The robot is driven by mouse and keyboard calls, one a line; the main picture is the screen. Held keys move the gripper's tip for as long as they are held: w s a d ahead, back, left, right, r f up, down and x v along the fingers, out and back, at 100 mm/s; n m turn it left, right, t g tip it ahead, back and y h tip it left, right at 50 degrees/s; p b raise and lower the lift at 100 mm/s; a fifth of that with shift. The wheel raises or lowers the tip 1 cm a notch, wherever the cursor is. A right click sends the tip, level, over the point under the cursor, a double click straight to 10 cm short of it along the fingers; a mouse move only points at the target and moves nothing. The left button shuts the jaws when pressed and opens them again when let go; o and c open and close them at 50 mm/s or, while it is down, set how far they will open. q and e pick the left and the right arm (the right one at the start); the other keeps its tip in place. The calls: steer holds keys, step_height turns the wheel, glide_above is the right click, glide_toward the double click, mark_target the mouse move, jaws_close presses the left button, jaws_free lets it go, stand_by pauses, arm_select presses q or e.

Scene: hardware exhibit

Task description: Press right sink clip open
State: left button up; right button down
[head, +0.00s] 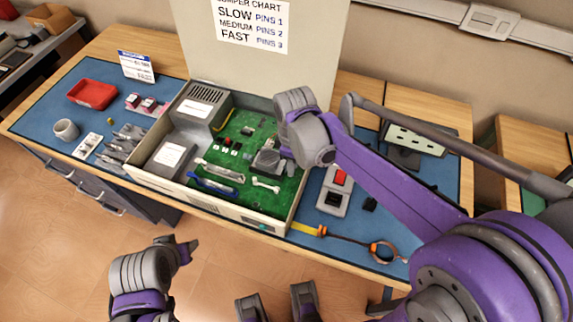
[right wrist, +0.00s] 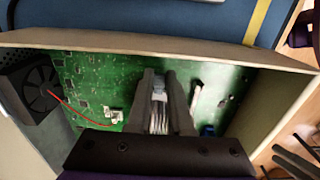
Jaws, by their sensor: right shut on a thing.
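The open computer case (head: 205,201) lies on the bench with a green circuit board (head: 232,133) inside. A dark grey heat sink (head: 266,160) stands at the board's right side. My right gripper (right wrist: 158,82) is shut on it, with its pale fins (right wrist: 158,118) between the two fingers. I cannot make out the right sink clip apart from the sink; the fingers cover its sides. In the head view my right wrist hides most of that gripper. Two grey fingers of my left gripper (head: 277,300) stand apart and empty at the bottom edge, away from the case.
A dark fan (right wrist: 38,88) with a red wire sits inside the case. A blue-handled tool (head: 212,187) lies near the front wall. A red tray (head: 92,94), a cup (head: 66,130) and a grey box with a red part (head: 335,190) stand on the blue mat.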

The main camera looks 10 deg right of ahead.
steer(key=shift+s+d+f, duration=0.2)
steer(key=shift+d+f, duration=0.05)
steer(key=shift+d, duration=0.05)
stand_by(0.5)
steer(key=c, duration=1.1)
jaws_free()
step_height(320, 180, up, 7)
steer(key=p, duration=0.4)
stand_by(0.4)
